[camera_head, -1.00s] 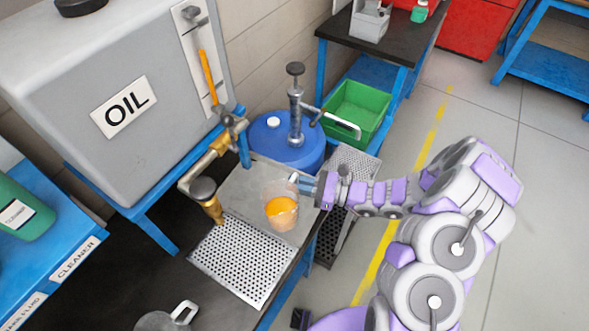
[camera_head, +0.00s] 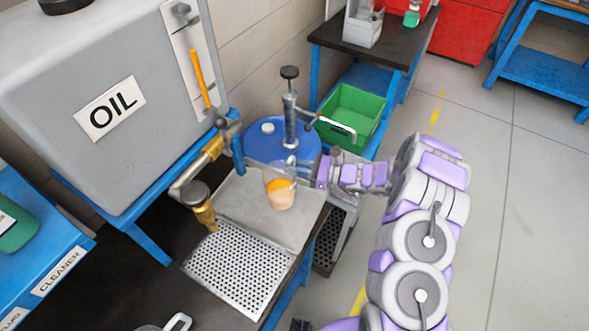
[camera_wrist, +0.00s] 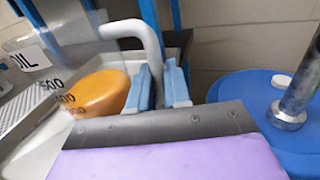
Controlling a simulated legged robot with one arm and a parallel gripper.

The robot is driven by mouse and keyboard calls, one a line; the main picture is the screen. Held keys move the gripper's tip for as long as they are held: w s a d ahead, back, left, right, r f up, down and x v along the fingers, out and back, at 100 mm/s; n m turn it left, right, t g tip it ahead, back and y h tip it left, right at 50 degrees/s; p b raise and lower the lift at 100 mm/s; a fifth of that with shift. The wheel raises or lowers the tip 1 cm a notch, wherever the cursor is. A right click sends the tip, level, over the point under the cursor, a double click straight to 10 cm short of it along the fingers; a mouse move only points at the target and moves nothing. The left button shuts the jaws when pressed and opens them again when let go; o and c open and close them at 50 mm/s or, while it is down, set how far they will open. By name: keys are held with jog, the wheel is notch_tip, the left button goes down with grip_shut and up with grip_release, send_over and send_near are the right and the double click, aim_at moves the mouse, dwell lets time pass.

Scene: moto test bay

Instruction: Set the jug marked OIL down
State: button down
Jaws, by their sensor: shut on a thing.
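A clear jug (camera_head: 281,193) with orange liquid in its lower part is over the plain grey metal plate (camera_head: 240,205) beside the perforated drip grate. I cannot tell whether its base touches the plate. In the wrist view the jug (camera_wrist: 95,92) shows volume marks and the letters of a label at the left edge, partly cut off. My gripper (camera_head: 300,168) is at the jug's right side. Its blue fingers (camera_wrist: 158,88) are shut on the jug's pale handle, seen in the wrist view.
A grey tank (camera_head: 60,160) labelled OIL stands at left, its brass tap (camera_head: 203,207) left of the jug. The perforated grate (camera_head: 238,266) is empty. A blue drum (camera_head: 262,148) with a pump stands behind. A green bin (camera_head: 352,112) is further back. Another vessel is cut off at the bottom.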

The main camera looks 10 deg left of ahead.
jog(key=shift+f, duration=0.35)
jog(key=c, duration=1.1)
grip_release()
jog(key=shift+r, duration=0.1)
jog(key=d+p, duration=0.2)
jog(key=d, duration=1)
jog(key=shift+s+d, duration=0.15)
jog(key=shift+s, duration=0.05)
jog(key=shift+r, duration=0.1)
